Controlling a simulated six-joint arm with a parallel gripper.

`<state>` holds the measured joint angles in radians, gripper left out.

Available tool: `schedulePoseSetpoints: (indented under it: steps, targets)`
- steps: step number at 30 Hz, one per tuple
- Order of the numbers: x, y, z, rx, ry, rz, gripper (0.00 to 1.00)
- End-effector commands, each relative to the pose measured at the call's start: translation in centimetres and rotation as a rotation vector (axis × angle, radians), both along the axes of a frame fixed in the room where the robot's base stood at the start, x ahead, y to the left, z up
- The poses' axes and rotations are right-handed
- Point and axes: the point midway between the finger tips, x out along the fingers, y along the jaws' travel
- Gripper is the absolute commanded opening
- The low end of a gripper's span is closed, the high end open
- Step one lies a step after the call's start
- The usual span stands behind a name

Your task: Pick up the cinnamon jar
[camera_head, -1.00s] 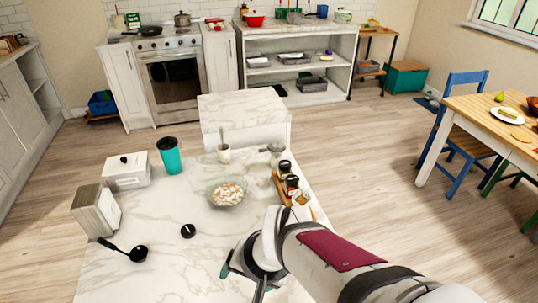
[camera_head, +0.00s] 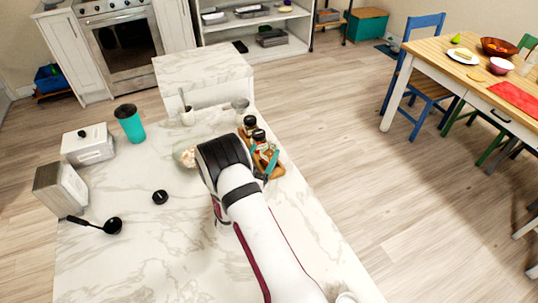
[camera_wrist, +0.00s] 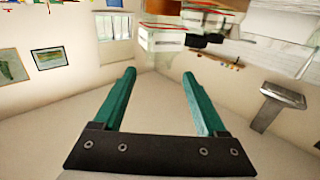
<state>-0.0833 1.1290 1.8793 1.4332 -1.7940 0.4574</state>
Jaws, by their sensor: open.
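Small spice jars with black lids stand on a wooden tray (camera_head: 274,173) at the right edge of the marble counter. One jar (camera_head: 249,126) is at the back and another (camera_head: 259,139) is just in front of it. Labels are too small to read, so I cannot tell which is the cinnamon jar. In the wrist view my gripper (camera_wrist: 159,75) is open, with nothing between the fingers. No jar shows in that view.
A bowl of pale food (camera_head: 186,155) is partly hidden behind my wrist. A teal tumbler (camera_head: 130,124), a white box (camera_head: 88,145), a toaster-like box (camera_head: 61,190) and a black ladle (camera_head: 110,225) stand or lie to the left. The counter's front left is clear.

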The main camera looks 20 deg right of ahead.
Motion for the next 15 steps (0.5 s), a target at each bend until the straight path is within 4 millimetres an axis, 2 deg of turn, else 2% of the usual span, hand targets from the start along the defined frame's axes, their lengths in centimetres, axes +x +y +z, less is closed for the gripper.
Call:
schedulePoseSetpoints:
  steps: [10,15]
  targets:
    - [3.9,-4.5,-0.7,0.001,-0.001,-0.003,0.74]
    - [5.3,-5.8,-0.6,0.001,0.001,0.001,0.74]
